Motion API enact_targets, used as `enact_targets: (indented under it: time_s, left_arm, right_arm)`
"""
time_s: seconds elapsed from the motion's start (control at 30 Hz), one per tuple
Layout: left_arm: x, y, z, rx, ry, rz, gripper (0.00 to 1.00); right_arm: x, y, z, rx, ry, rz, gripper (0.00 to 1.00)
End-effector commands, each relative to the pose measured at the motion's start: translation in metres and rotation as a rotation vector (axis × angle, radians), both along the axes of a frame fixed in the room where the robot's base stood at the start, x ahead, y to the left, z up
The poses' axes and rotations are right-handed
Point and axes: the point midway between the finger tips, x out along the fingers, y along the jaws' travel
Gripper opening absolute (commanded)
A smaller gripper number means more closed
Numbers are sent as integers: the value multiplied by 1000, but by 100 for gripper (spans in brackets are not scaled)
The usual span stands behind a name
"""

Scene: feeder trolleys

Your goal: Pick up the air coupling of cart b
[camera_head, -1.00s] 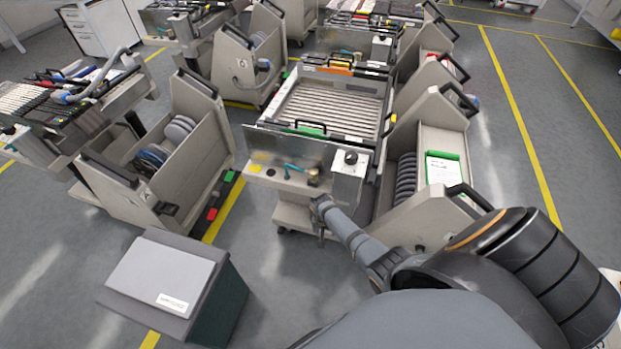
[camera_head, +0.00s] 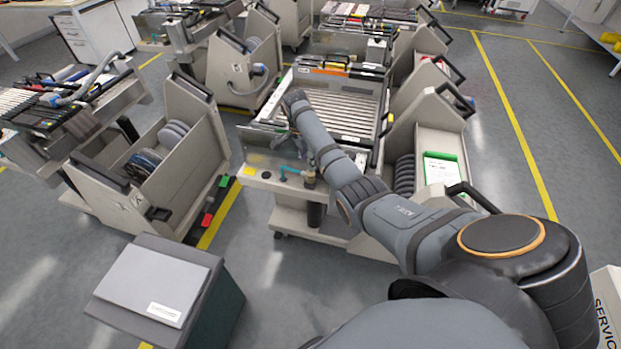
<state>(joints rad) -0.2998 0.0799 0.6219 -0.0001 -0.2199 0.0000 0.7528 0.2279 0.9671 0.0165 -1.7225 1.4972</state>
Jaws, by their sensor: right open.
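The middle cart (camera_head: 345,222) has a front ledge with a short teal hose (camera_head: 290,170) ending in a small brass-coloured air coupling (camera_head: 309,178). The coupling rests on the ledge, just left of my right arm. I cannot read a letter on this cart. My right arm reaches in from the lower right across the cart. My right gripper (camera_head: 281,138) is small and hard to make out at the far end of the arm, above and behind the hose. It is open and apart from the coupling. My left gripper is out of view.
A similar cart (camera_head: 180,195) with reels stands to the left. A grey box (camera_head: 160,280) with a pale lid stands front left. A side bin with a green-edged card (camera_head: 442,170) is right of my arm. Open floor lies right, with yellow lines.

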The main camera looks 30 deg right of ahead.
Motion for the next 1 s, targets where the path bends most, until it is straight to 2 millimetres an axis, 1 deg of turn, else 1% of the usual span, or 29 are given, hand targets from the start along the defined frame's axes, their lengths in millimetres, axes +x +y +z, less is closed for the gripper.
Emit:
enact_targets:
  time_s: [0.03, 0.2, 0.27, 0.4, 0.5, 0.6, 0.77, 1.0]
  left_arm:
    - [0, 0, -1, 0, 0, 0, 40]
    - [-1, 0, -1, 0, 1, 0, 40]
    - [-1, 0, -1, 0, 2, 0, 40]
    - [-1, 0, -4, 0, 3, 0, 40]
    - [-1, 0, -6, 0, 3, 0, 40]
    - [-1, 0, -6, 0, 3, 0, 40]
    - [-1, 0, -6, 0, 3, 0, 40]
    - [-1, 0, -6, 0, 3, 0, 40]
  right_arm:
    - [0, -1, -4, 0, -1, 0, 45]
    - [-1, -1, -10, 0, 1, 1, 45]
    - [-2, -2, -18, 0, 2, 1, 45]
    - [-4, -5, -44, 0, 2, 1, 45]
    - [-4, -6, -55, 0, 0, 1, 45]
    - [-4, -7, -58, 0, -1, 1, 45]
    - [-4, -7, -58, 0, -2, 2, 45]
    - [-4, -7, -58, 0, -1, 2, 12]
